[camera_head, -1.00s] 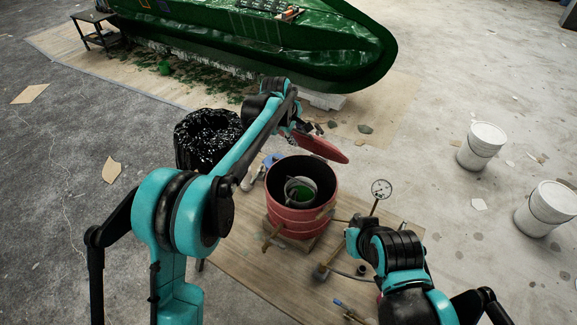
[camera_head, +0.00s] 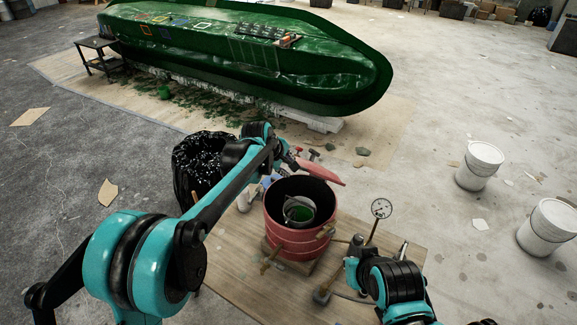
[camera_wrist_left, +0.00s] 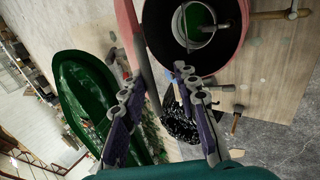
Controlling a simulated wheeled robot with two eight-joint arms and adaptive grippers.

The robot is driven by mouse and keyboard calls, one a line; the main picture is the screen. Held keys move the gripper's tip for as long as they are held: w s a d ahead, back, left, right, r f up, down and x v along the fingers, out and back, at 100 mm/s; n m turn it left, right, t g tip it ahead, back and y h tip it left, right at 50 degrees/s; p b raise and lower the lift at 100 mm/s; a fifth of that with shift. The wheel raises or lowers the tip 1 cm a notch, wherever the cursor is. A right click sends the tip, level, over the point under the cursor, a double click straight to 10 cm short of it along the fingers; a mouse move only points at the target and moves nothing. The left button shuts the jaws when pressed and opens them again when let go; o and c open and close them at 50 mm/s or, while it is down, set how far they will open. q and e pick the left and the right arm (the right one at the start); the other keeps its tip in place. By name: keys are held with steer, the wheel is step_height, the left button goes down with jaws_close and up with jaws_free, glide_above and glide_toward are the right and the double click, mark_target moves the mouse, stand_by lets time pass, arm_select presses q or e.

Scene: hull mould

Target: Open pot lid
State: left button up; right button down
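The red pot (camera_head: 290,238) stands open on a board, with a small can holding green material (camera_head: 300,210) inside. Its red lid (camera_head: 322,173) is raised and tilted beside the pot's far rim; whether it is hinged there is hidden. My left gripper (camera_head: 288,158) is at the lid's far side, partly hidden. In the left wrist view, my left gripper (camera_wrist_left: 160,108) has its fingers spread, with the lid's thin edge (camera_wrist_left: 143,55) reaching between them and a gap on both sides.
A pressure gauge (camera_head: 381,208) stands beside my right arm. A black-bagged bin (camera_head: 198,160) is left of the pot. Two white buckets (camera_head: 480,165) (camera_head: 548,228) stand at the right. The green hull (camera_head: 250,50) lies behind. Floor between pot and buckets is mostly clear.

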arm_select(q)
steer(key=p+v, duration=0.3)
steer(key=v, duration=0.4)
steer(key=shift+r+p, duration=0.4)
stand_by(0.4)
